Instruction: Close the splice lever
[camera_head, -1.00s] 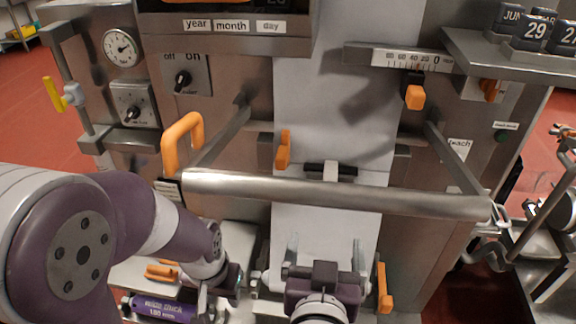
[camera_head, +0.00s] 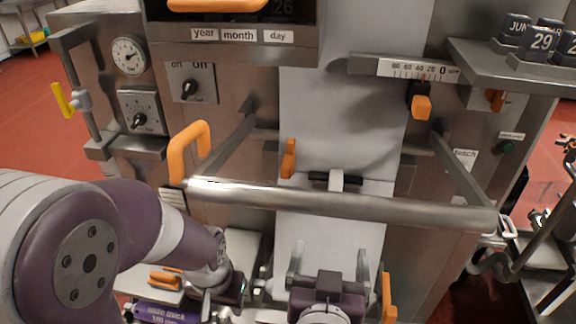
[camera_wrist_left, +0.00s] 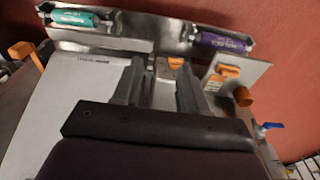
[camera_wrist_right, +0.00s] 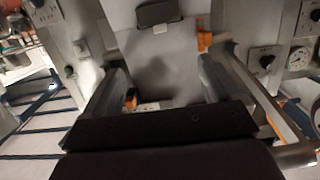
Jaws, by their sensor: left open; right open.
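No label in view reads splice lever, so I cannot tell for certain which orange handle it is. An upright orange lever (camera_head: 289,158) stands left of the white web, beside a black clamp bar with a white middle (camera_head: 335,181). In the right wrist view the lever (camera_wrist_right: 204,36) and the clamp (camera_wrist_right: 158,14) lie beyond the fingers. My right gripper (camera_head: 329,262) is open and empty in front of the web, below the steel bar, apart from the lever. My left gripper (camera_wrist_left: 160,85) is open, low at the left; its fingers are mostly hidden in the head view.
A thick steel bar (camera_head: 340,203) crosses in front of the web. An orange loop handle (camera_head: 188,150) is at its left end. An orange handle (camera_head: 388,300) stands low right. A purple roll (camera_head: 165,311) lies low left; a teal roll (camera_wrist_left: 80,18) shows in the left wrist view.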

